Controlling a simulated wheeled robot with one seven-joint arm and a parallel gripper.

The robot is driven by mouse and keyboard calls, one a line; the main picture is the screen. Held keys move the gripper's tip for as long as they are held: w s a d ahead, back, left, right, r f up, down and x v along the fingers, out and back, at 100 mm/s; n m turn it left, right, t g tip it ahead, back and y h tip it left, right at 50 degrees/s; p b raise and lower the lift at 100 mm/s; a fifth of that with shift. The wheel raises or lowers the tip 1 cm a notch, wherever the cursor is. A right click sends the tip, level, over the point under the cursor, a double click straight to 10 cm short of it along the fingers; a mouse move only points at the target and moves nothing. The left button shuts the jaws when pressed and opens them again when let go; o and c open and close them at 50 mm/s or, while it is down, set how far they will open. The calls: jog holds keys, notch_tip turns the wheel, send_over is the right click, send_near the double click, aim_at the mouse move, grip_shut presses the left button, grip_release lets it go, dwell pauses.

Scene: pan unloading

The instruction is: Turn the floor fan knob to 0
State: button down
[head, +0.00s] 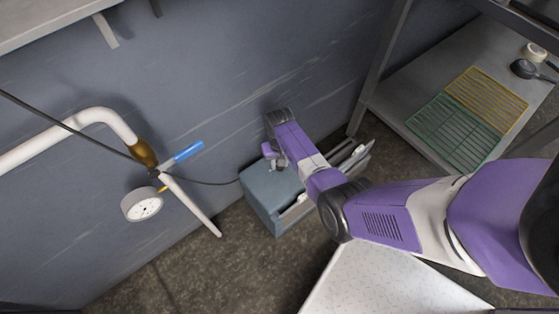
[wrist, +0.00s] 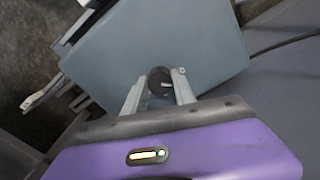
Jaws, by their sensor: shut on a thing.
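The floor fan's blue-grey box-shaped body (head: 262,200) stands on the floor against the wall in the head view, and it fills much of the wrist view (wrist: 150,40). Its dark round knob (wrist: 159,80) sits on the face towards the wrist camera, with a small light mark on it. A small pale marking lies on the body just right of the knob. My gripper (wrist: 158,88) is shut on the knob, one finger on each side. In the head view the knob is hidden by my gripper (head: 279,163). The setting that the knob points to cannot be read.
A white pipe (head: 85,118) with a blue-handled valve (head: 188,152) and a round gauge (head: 143,205) is left of the fan. A dark cable runs to the fan. A metal shelf (head: 400,88) with green and yellow racks (head: 455,132) is at right. A white surface (head: 385,285) is in front.

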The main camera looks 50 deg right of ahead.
jog(key=shift+n+p, duration=0.45)
jog(key=shift+n, duration=1.75)
jog(key=c, duration=1)
grip_release()
jog(key=shift+r+p, duration=1.55)
jog(key=shift+r, duration=2.4)
